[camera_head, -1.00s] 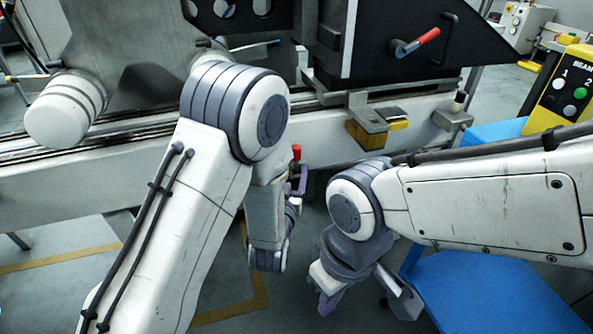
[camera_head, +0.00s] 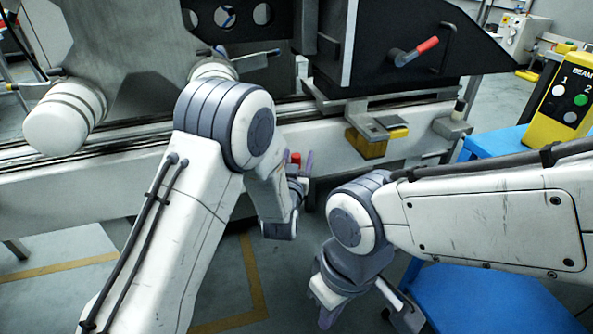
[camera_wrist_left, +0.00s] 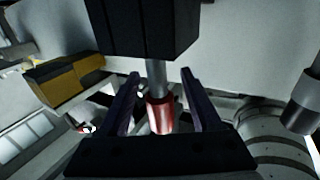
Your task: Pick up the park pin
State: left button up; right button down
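A pin with a red sleeve and grey shaft, seemingly the park pin (camera_wrist_left: 159,113), shows in the left wrist view. Its shaft meets a black block (camera_wrist_left: 145,28). My left gripper (camera_wrist_left: 160,74) is open, with one dark finger on each side of the pin and visible gaps to both. In the head view the red sleeve (camera_head: 295,158) shows beside the purple fingers of my left gripper (camera_head: 299,163); the shaft cannot be made out there. My right gripper (camera_head: 365,312) is low in the head view, apart from the pin, with its fingers spread and nothing visible between them.
The machine's white rail (camera_head: 110,175) runs behind my left gripper. A bracket with a yellow block (camera_head: 366,143) is on its front, right of the pin. A red-tipped lever (camera_head: 417,51) is above. A blue surface (camera_head: 480,295) and a yellow button box (camera_head: 562,92) are at the right.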

pick_arm(q)
grip_shut()
jog(key=shift+r, duration=0.15)
